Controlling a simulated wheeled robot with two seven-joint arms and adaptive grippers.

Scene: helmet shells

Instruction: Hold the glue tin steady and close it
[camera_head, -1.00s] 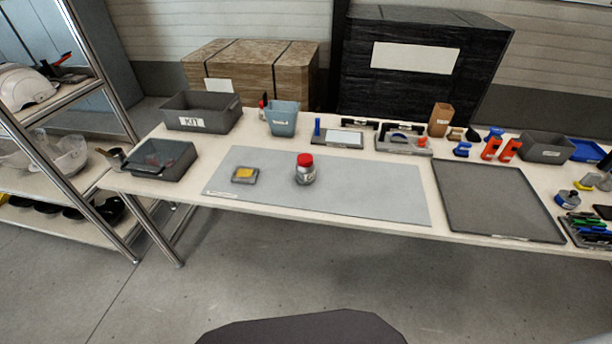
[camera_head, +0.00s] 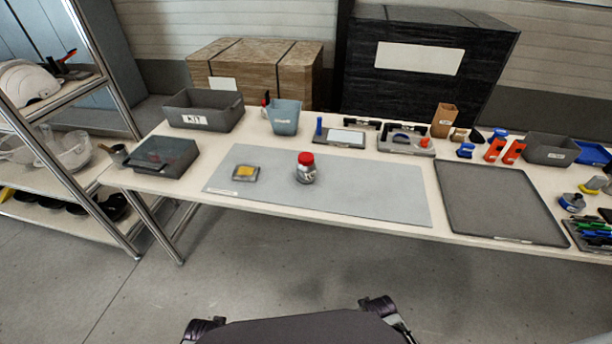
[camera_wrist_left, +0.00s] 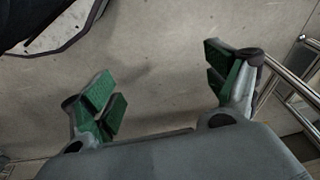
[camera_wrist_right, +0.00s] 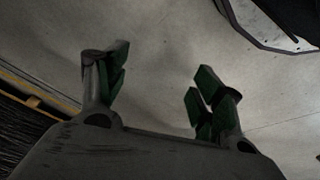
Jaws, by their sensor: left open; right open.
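The glue tin (camera_head: 306,172) is a small silver-grey tin with a red lid on top. It stands upright on the grey mat (camera_head: 370,196), near its middle. Whether the lid is seated or loose is too small to tell. My left gripper (camera_wrist_left: 167,85) is open and empty in the left wrist view, with green pads spread apart above the floor. My right gripper (camera_wrist_right: 160,85) is open and empty in the right wrist view, also over the floor. Both grippers are away from the tin, and neither is clearly seen in the head view.
A yellow-topped pad (camera_head: 245,172) lies on the mat left of the tin. Grey bins (camera_head: 165,158) stand at the table's left, a blue-grey bin (camera_head: 285,118) behind. A dark tray (camera_head: 498,205) lies to the right. Shelving (camera_head: 100,70) stands at the left.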

